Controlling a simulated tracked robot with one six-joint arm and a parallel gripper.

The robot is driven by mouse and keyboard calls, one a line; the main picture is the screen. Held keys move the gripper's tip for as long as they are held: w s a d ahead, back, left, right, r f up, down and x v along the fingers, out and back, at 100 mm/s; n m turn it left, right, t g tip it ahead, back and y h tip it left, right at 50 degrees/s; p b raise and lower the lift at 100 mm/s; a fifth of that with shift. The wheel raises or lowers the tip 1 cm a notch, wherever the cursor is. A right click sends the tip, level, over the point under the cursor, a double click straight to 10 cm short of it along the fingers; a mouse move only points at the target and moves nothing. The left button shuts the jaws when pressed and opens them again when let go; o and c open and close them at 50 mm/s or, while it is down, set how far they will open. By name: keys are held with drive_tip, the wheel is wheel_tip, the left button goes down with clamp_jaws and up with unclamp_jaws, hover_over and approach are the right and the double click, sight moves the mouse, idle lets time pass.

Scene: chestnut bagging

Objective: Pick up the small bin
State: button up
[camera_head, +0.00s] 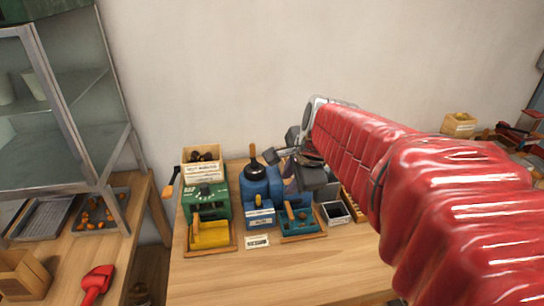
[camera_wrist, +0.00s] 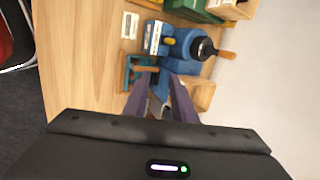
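A small dark open bin with a pale rim (camera_head: 336,212) stands on the wooden table in the head view, just right of a blue tray (camera_head: 300,226) with a wooden-handled tool. My gripper (camera_head: 291,187) hangs over the back of that blue tray, left of and behind the small bin. In the wrist view my two purple-grey fingers (camera_wrist: 160,78) stand apart with a gap between them. The blue tray (camera_wrist: 130,75) shows beyond the fingertips. I cannot make out the small bin in the wrist view.
A blue machine (camera_head: 262,190) and a green machine (camera_head: 207,194) with a yellow tray stand left of my gripper. A wooden box (camera_head: 203,158) is behind them. The table front (camera_head: 290,275) is clear. A glass-sided cabinet (camera_head: 60,120) stands at left.

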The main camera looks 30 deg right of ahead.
drive_tip(key=w+d+f+m, duration=0.2)
drive_tip(key=w+d+m, duration=0.2)
drive_tip(key=d+m, duration=0.6)
drive_tip(key=m+h, duration=0.1)
drive_tip(key=m, duration=0.8)
approach(335, 175)
drive_tip(key=v, duration=0.4)
drive_tip(key=shift+f+t, duration=0.25)
drive_tip(key=shift+t, duration=0.05)
drive_tip(key=shift+x, duration=4.3)
drive_tip(key=shift+f, duration=0.1)
drive_tip(key=shift+x, duration=2.55)
drive_tip(key=shift+s+d, duration=0.1)
drive_tip(key=shift+s, duration=0.05)
drive_tip(key=shift+c, duration=0.4)
